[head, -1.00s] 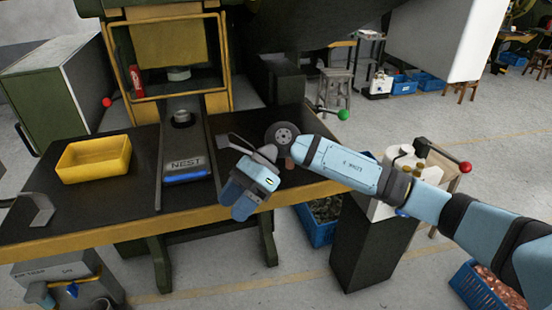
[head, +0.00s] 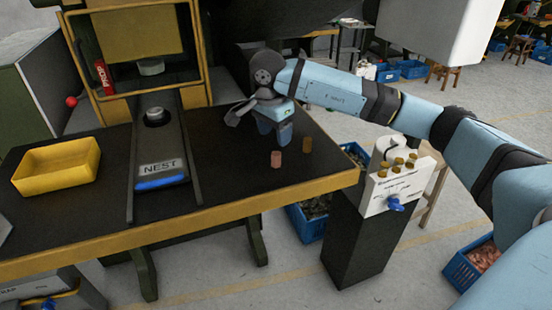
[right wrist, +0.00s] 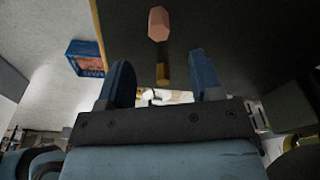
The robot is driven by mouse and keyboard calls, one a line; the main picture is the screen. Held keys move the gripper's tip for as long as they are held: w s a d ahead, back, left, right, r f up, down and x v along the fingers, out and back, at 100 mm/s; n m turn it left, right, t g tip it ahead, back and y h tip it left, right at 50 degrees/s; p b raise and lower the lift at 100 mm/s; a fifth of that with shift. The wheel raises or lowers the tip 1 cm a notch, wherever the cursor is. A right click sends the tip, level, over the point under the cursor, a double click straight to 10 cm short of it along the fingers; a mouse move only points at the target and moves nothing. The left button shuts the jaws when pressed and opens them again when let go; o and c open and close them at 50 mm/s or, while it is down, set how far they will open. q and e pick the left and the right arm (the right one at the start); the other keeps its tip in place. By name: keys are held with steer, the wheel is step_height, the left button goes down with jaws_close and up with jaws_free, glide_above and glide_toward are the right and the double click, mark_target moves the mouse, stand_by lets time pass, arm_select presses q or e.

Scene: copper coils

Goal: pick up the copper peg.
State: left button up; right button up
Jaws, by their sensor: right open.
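The copper peg (head: 276,158) is a short pinkish cylinder standing upright on the dark table top, near its right end. It also shows in the right wrist view (right wrist: 157,24), at the top. My right gripper (head: 273,134) is open and empty, just behind the copper peg in the head view and apart from it. In the right wrist view the blue fingers (right wrist: 161,76) stand wide apart with nothing between them touching. A brass-coloured peg (head: 307,145) stands to the right of the copper one; the wrist view shows it too (right wrist: 162,72). My left gripper is not seen.
A yellow tray (head: 88,174) sits on the table's left. The block marked NEST (head: 160,168) lies in the middle, before the yellow-framed press (head: 204,60). A white panel with brass knobs (head: 395,185) stands off the table's right end. The front right table top is clear.

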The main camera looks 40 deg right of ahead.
steer(key=f, duration=0.3)
steer(key=f+p, duration=0.1)
steer(key=f, duration=0.2)
steer(key=shift+d+f, duration=0.2)
steer(key=shift+f, duration=0.1)
steer(key=shift+r, duration=0.1)
steer(key=c, duration=1.1)
